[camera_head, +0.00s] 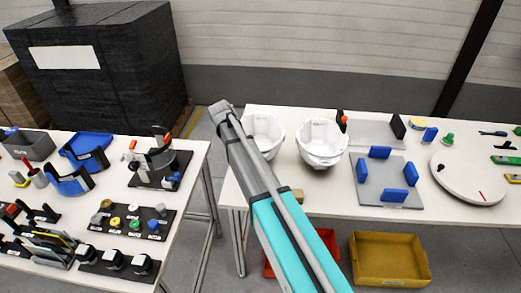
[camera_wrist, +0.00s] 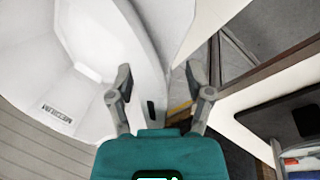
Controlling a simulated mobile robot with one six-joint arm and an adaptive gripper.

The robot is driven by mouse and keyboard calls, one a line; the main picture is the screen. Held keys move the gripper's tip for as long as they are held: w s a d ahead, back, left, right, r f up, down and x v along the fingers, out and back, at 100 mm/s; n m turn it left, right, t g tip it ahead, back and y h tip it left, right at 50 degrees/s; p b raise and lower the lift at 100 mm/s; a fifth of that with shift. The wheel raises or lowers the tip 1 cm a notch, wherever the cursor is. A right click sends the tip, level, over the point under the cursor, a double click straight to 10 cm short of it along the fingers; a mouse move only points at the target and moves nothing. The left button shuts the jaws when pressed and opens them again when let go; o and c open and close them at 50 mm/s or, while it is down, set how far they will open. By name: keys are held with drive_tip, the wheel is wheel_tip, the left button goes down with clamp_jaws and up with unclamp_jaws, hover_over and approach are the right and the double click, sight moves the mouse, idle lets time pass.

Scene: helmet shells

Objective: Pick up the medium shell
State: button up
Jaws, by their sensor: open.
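Two white helmet shells sit on the right table in the head view. The left shell (camera_head: 265,126) is partly hidden by my arm; the other shell (camera_head: 322,155) stands just to its right. In the wrist view a large white shell (camera_wrist: 85,30) fills the upper left, with a small dark label inside that seems to read MEDIUM. My gripper (camera_wrist: 160,82) is open and empty. Its left finger overlaps the shell's wall in the picture and its right finger is beyond the outer side. I cannot tell the depth or any contact. My fingers are not clear in the head view.
A grey plate with blue blocks (camera_head: 389,182) and a white turntable (camera_head: 468,178) lie right of the shells. The left table (camera_head: 110,215) is crowded with fixtures; a gap separates the tables. A yellow bin (camera_head: 390,260) stands below.

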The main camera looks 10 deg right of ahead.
drive_tip(key=shift+f, duration=0.15)
idle(0.5)
clamp_jaws()
